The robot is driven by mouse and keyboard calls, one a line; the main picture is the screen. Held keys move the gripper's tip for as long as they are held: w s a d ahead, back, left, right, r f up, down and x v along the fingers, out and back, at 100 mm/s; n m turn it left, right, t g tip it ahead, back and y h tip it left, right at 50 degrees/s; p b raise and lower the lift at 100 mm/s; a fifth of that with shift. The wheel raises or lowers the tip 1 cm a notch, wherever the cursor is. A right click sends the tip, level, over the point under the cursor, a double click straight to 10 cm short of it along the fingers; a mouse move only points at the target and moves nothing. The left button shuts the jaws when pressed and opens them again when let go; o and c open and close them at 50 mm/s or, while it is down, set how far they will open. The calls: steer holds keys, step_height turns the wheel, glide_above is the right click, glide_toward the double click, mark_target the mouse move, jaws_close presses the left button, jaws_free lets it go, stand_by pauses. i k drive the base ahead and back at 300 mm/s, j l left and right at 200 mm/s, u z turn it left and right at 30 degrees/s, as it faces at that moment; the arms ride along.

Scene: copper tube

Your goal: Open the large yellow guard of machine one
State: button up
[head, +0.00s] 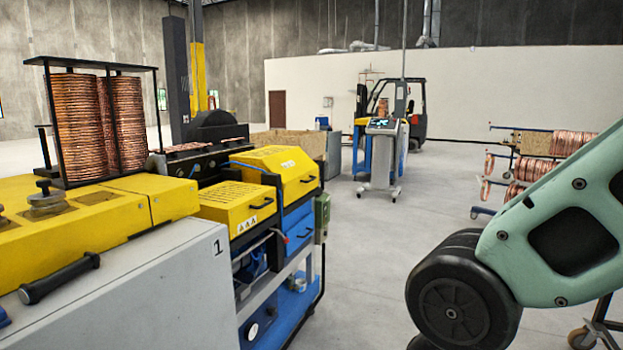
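Machine one (150,285) stands at the left, with a grey body marked "1". Two yellow guards with black handles sit on its far part, both lowered. The nearer yellow guard (232,199) carries warning triangles and has a handle on its front. The farther yellow guard (283,159) stands higher, just behind it, with a handle near its lower front edge. A long yellow cover (150,199) lies along the near left top. I cannot tell for certain which is the large guard. My gripper is out of view; only a mint-green and black part of my arm shows at right.
Copper coils (128,123) stand in a black frame on the machine. A black handle (58,279) lies at the near left. A control console (381,155) and a forklift (418,110) stand farther back. Copper spools (555,170) are at right. The middle floor (360,240) is clear.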

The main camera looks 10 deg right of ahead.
mark_target(300, 175)
steer(key=i+l, duration=0.3)
steer(key=i, duration=0.2)
steer(key=i+l, duration=0.25)
steer(key=i, duration=0.3)
steer(key=i+l+u, duration=0.1)
steer(key=i+l, duration=0.2)
steer(key=i, duration=0.2)
steer(key=i+l, duration=0.3)
steer(key=i, duration=0.25)
steer(key=i+l, duration=0.35)
steer(key=i, duration=0.15)
steer(key=i+l, duration=0.3)
steer(key=i, duration=0.2)
steer(key=i+j+u, duration=0.05)
